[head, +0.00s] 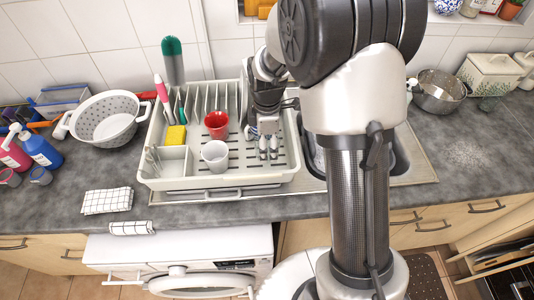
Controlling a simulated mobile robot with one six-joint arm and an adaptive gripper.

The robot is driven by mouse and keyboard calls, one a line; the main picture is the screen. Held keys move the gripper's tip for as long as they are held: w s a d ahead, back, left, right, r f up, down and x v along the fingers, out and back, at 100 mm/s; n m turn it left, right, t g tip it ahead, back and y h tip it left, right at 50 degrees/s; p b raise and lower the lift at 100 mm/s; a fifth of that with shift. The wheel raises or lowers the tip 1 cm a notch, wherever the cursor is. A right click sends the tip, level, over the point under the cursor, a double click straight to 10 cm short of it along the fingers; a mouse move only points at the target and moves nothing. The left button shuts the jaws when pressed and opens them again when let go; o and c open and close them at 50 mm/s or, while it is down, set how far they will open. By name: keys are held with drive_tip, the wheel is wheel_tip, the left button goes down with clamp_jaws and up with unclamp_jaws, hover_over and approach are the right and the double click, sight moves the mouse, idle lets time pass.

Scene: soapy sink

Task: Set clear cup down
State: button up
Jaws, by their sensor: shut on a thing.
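My gripper (268,148) points down over the right part of the white dish rack (170,184). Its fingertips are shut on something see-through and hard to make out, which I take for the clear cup. Its outline and whether it touches the rack floor cannot be told. A red cup (216,121) and a pale grey-white cup (215,155) stand in the rack to the left of my gripper, apart from it.
A yellow sponge (176,136) and upright plate slots are in the rack. A white colander (104,122) and soap bottles (40,150) stand left. The sink lies right, partly behind my arm.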

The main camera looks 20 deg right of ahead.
drive_tip(key=shift+f+b, duration=0.45)
drive_tip(key=shift+f, duration=1.55)
drive_tip(key=shift+f, duration=0.2)
drive_tip(key=o, duration=1.2)
drive_tip(key=shift+r, duration=0.1)
